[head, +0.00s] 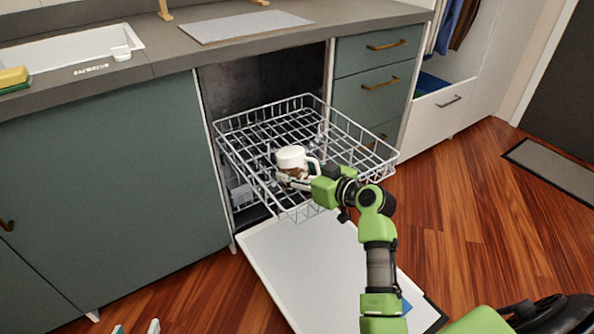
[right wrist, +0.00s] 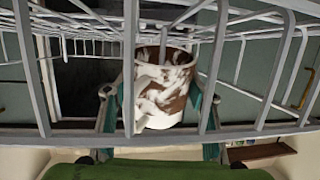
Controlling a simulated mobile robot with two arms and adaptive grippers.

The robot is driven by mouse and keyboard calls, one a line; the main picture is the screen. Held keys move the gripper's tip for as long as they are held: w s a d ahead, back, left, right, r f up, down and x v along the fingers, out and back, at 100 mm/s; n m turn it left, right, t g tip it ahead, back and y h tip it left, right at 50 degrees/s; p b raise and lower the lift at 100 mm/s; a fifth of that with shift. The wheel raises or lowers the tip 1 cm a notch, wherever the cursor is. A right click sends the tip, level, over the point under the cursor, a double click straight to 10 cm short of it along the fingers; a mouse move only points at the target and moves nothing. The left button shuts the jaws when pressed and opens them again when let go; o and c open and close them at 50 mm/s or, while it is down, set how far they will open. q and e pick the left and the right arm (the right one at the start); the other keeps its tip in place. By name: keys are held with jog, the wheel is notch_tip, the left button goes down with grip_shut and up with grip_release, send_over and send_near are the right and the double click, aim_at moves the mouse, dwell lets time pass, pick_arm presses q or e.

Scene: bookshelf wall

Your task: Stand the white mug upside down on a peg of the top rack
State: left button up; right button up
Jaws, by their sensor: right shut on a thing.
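My right gripper (head: 293,177) is shut on the mug. In the right wrist view the stained mug (right wrist: 164,92) sits between the two fingers, behind the rack's wires (right wrist: 130,65). I cannot tell whether it touches a peg or the rack floor. My left gripper (head: 136,328) shows only its two fingertips at the bottom left, apart and empty.
The open dishwasher door (head: 310,265) lies below the rack. The rack's far and right parts look mostly empty. The rack's wire walls stand close around my right gripper. The counter with a sink (head: 75,42) and drawers (head: 376,60) borders the opening.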

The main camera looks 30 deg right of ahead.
pick_arm(q)
jog(key=shift+w+d+r+t, duration=0.15)
jog(key=shift+w+r+t, duration=0.15)
jog(key=shift+r, duration=0.05)
pick_arm(e)
jog(key=shift+f, duration=0.1)
pick_arm(q)
jog(key=shift+w+r, duration=0.15)
jog(key=shift+r, duration=0.05)
pick_arm(e)
jog(key=o, duration=1.5)
jog(key=shift+f, duration=0.1)
jog(key=shift+s, duration=0.15)
jog(key=v, duration=1.1)
jog(key=shift+s+d+r, duration=0.15)
jog(key=shift+s+r, duration=0.1)
jog(key=shift+s, duration=0.05)
